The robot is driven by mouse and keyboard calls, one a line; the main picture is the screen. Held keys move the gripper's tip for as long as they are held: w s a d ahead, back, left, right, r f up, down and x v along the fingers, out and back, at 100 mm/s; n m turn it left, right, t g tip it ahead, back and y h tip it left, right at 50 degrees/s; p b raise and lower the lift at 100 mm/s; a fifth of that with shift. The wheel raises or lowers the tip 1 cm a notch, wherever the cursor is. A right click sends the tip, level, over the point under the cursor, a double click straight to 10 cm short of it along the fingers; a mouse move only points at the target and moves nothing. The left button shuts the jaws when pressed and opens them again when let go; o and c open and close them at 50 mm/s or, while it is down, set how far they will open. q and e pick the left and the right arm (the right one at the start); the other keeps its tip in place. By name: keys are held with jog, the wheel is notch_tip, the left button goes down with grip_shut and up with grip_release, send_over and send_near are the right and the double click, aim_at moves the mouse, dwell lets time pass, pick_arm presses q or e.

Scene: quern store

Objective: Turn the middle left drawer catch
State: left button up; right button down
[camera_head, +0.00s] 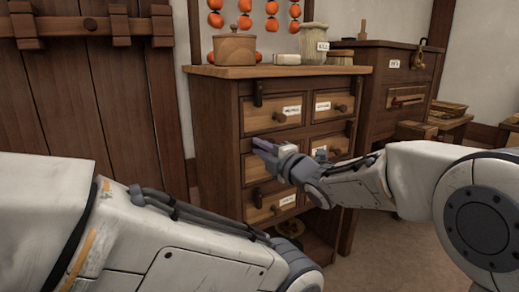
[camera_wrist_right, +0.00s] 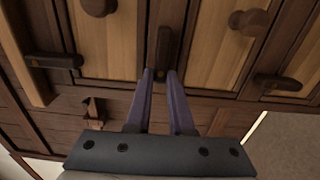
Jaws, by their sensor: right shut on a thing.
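The chest of drawers (camera_head: 225,135) has two columns of wooden drawers with round knobs and small dark catches. My right gripper (camera_head: 262,147) is at the left column, at the height of the middle left drawer, and covers that drawer's catch in the head view. In the right wrist view my right gripper (camera_wrist_right: 160,78) is shut on the middle left drawer catch (camera_wrist_right: 163,45), its purple fingers on both sides of one end. This catch lies at right angles to its neighbours, the upper catch (camera_wrist_right: 53,61) and the lower catch (camera_wrist_right: 278,82). My left gripper is out of view.
A darker cabinet (camera_head: 380,75) stands to the right. Knobs (camera_wrist_right: 249,20) stick out near my right fingers. My left forearm fills the lower left.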

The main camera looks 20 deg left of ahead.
jog(key=c, duration=0.8)
grip_release()
jog(key=shift+w+d+f, duration=0.1)
jog(key=shift+w+d, duration=0.05)
jog(key=shift+d, duration=0.05)
jog(key=shift+c, duration=0.2)
jog(key=shift+o, duration=0.2)
jog(key=shift+a, duration=0.1)
jog(key=p+v, duration=0.2)
jog(key=v, duration=0.8)
jog(key=shift+s+p, duration=0.25)
jog(key=shift+p, duration=0.15)
